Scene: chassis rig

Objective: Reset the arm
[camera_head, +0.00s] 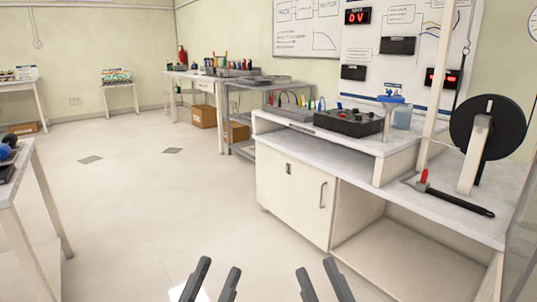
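My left gripper (213,280) shows at the bottom edge of the head view, left of the middle. Its two dark grey fingers stand apart with pale floor showing between them. My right gripper (321,280) is a short way to its right, also at the bottom edge. Its two fingers are spread and nothing is between them. Both grippers look empty and touch nothing that I can see. The arms behind the fingers are out of the picture.
A white workbench (290,188) with a black control box (349,121) and a large black wheel (488,127) stands ahead to the right. A table edge (22,172) is at the left. Tiled floor (150,200) between them is clear.

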